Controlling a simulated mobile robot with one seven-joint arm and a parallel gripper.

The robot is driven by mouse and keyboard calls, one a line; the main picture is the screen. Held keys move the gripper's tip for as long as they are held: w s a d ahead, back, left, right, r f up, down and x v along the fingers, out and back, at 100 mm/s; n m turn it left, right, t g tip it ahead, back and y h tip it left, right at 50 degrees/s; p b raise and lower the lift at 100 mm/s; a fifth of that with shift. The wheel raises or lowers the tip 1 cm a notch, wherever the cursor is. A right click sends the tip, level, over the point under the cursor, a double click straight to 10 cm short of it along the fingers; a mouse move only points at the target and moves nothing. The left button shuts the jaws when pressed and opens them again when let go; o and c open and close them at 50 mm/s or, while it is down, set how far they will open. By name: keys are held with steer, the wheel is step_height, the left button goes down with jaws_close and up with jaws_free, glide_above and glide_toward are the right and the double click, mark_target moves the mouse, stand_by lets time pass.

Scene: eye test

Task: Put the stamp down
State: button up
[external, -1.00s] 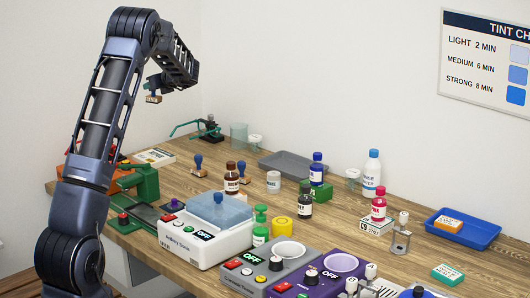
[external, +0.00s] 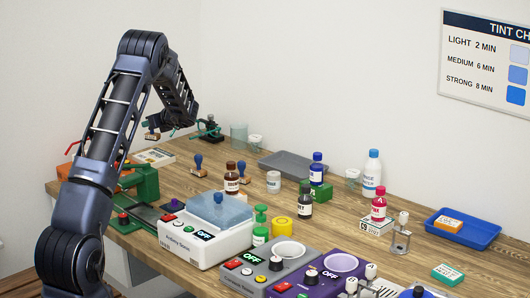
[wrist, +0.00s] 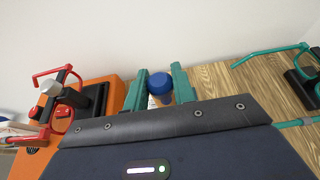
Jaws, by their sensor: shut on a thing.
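My gripper (external: 154,122) is shut on a stamp (external: 152,136) and holds it above the back left of the wooden table. In the wrist view the stamp's round blue handle top (wrist: 160,83) sits between my gripper's green fingers (wrist: 158,78). The stamp's brown base shows below my gripper in the external view; its underside is hidden. Two other blue-handled stamps stand on the table, one (external: 198,166) to the right of my gripper and one (external: 242,173) farther right, partly behind a brown bottle.
A pale box (external: 153,157) with print lies below the held stamp. An orange device (wrist: 117,90) is left of my fingers in the wrist view. A green-armed stand (external: 208,129) is to the right, at the back. Bare wood (wrist: 225,92) shows between.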

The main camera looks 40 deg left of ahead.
mark_target(157, 136)
steer(key=shift+f, duration=2.85)
steer(key=o, duration=1)
steer(key=shift+f, duration=0.15)
steer(key=shift+d+r, duration=0.15)
steer(key=shift+r, duration=0.1)
steer(key=v, duration=1.1)
steer(key=shift+d+r, duration=0.15)
steer(key=shift+d, duration=0.2)
steer(key=shift+s+r, duration=0.1)
